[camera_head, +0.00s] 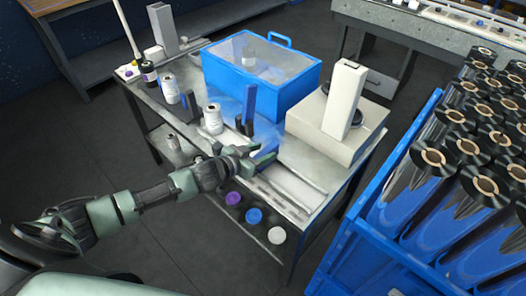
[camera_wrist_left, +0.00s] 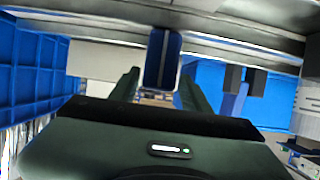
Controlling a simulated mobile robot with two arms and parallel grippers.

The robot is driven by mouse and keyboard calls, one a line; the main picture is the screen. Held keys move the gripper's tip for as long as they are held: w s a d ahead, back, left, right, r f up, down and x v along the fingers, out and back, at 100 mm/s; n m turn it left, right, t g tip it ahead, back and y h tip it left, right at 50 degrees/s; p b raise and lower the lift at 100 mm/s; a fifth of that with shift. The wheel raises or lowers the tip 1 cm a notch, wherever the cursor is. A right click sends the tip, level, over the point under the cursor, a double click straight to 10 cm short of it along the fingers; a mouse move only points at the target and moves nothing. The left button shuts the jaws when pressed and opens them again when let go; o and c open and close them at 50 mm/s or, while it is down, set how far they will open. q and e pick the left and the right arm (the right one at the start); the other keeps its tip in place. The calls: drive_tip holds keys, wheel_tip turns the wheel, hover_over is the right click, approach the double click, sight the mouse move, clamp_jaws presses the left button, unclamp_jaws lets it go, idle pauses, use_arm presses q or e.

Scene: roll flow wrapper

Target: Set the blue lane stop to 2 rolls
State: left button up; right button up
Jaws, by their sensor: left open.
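The blue lane stop (camera_head: 265,152) is a small blue block on the slotted rail part of the bench, partly hidden by my left gripper. My left gripper (camera_head: 258,158) is open, with its dark green fingers reaching over the bench from the left. In the left wrist view the blue lane stop (camera_wrist_left: 162,58) stands between and just beyond the two open fingers (camera_wrist_left: 157,84). I cannot tell whether either finger touches it. Any roll-count marks are too small to read. My right gripper is not in view.
An upright blue plate (camera_head: 249,106) and several bottles stand behind my left gripper. A blue lidded box (camera_head: 284,84) and a cream machine housing (camera_head: 318,137) sit on the bench. A blue crate (camera_head: 354,222) of black rolls stands right.

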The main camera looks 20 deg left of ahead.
use_arm(q)
drive_tip(key=v, duration=0.7)
drive_tip(key=shift+a, duration=0.15)
idle(0.3)
